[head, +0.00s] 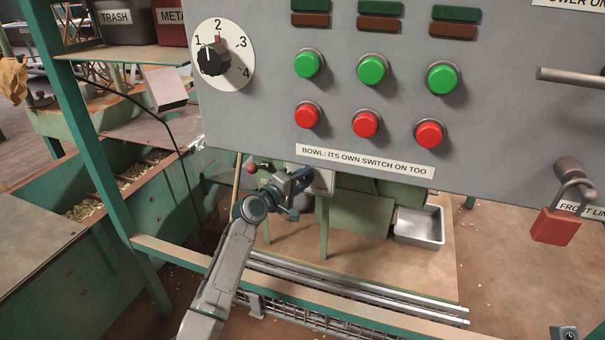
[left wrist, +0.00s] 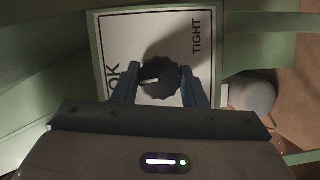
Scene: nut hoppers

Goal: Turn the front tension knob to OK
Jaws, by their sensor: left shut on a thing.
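The tension knob (left wrist: 160,70) is dark and scalloped, on a white label plate (left wrist: 130,30) in the left wrist view. The plate reads OK on the left and TIGHT on the right. The knob's white pointer mark points left, toward OK. My left gripper (left wrist: 159,88) has one finger on each side of the knob and is shut on it. In the head view my left gripper (head: 292,186) is under the grey panel, beside the partly hidden label plate (head: 321,181). The knob cannot be made out there.
The grey control panel (head: 480,120) with green and red buttons and a numbered dial (head: 213,60) hangs above my left gripper. A red padlock (head: 554,226) hangs at right. A metal tray (head: 419,226) stands behind. A rail (head: 330,290) crosses below.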

